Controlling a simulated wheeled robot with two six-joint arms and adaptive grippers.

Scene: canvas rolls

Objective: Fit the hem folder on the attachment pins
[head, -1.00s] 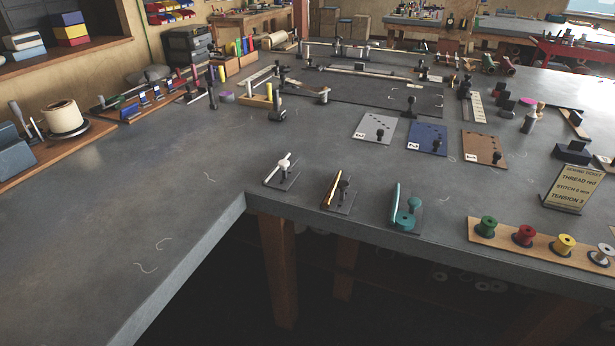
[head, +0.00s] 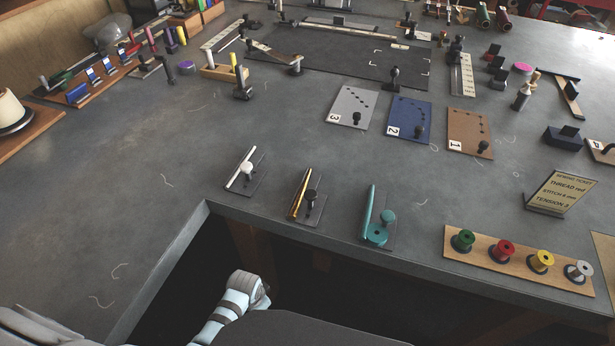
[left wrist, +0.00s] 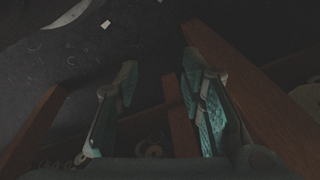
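Three small fittings on dark plates lie along the front edge of the bench: a white one (head: 245,173), a gold one (head: 303,199) and a teal one (head: 378,220). I cannot tell by sight which is the hem folder. Behind them lie numbered plates with dark dots and a knob: grey 3 (head: 352,105), blue 2 (head: 409,117) and brown 1 (head: 468,131). I cannot tell which part is the attachment pins. My left gripper (left wrist: 160,92) is open and empty, in the dark below the bench top. My right gripper is out of view.
A wooden strip with colored spools (head: 520,258) and a ticket stand (head: 560,192) are at the right. A large dark mat (head: 340,58) with rails lies at the back. The left of the grey bench (head: 110,210) is mostly clear, apart from thread scraps.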

